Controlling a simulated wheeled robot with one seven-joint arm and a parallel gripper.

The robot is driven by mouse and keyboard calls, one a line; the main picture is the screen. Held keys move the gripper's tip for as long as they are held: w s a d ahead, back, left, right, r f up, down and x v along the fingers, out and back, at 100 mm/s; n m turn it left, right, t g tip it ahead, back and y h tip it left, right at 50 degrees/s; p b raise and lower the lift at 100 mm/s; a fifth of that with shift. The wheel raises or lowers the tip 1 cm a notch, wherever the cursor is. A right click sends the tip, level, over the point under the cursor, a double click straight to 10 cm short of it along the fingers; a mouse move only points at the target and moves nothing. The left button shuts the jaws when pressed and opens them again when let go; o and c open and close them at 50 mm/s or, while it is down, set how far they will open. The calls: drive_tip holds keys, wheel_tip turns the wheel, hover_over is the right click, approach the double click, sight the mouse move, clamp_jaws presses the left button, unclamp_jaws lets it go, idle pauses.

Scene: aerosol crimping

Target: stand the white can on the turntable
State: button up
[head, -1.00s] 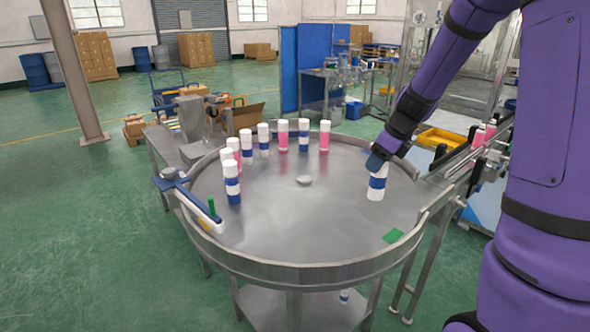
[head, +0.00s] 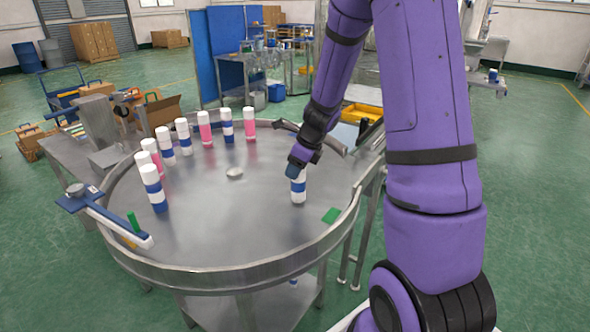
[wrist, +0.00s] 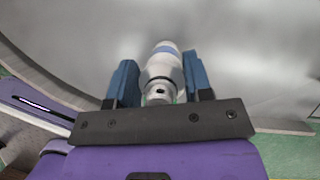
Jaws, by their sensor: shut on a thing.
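The white can with a blue band (head: 298,187) is at the right part of the round steel turntable (head: 215,225) in the head view. It looks upright, with its base at or very near the surface; I cannot tell if it touches. My gripper (head: 296,168) is shut on its upper part. In the wrist view the white can (wrist: 163,68) lies between the two blue fingers of my gripper (wrist: 160,85). The lower fingers are partly hidden in the head view.
Several pink or blue-banded cans (head: 205,127) stand along the turntable's far and left rim. A blue-and-white guide arm (head: 110,215) reaches over the left edge.

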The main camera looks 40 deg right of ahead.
drive_tip(key=shift+f, duration=0.35)
drive_tip(key=o, duration=1.2)
drive_tip(key=shift+f, duration=0.1)
drive_tip(key=shift+c, duration=0.2)
drive_tip(key=v, duration=1.1)
drive_tip(key=s+a+r+n, duration=0.9)
drive_tip(key=a+r+n, duration=0.15)
drive_tip(key=n, duration=0.25)
drive_tip(key=s+a+r+n+h, duration=0.1)
drive_tip(key=s+a+r+n, duration=0.1)
drive_tip(key=s+n, duration=0.5)
drive_tip(key=s+a+r+n+t+h, duration=0.1)
drive_tip(key=s+a+r+n, duration=0.1)
drive_tip(key=s+n, duration=0.5)
drive_tip(key=shift+s+a+r+n+t+h, duration=0.3)
drive_tip(key=shift+s+a+n, duration=0.1)
drive_tip(key=shift+n, duration=0.6)
